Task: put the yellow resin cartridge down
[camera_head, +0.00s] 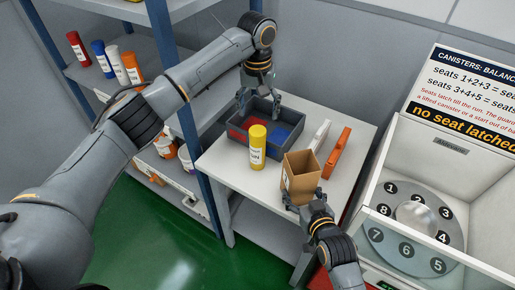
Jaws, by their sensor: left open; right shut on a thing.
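The yellow resin cartridge (257,148) stands upright, apparently on the white table, in front of a dark grey divided tray (263,143). No gripper holds it. My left gripper (259,103) is open and empty over the back of the tray, behind the cartridge. My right gripper (303,200) is shut on an open-topped brown box (301,178) near the table's front edge. The fingers partly cover the box's lower part, and I cannot tell whether it touches the table.
The tray has red and blue compartment floors. A white item (319,135) and an orange item (339,152) lie right of it. Shelves (118,88) with several bottles stand left. A machine with a numbered round plate (414,254) stands right. The table's left front (222,160) is clear.

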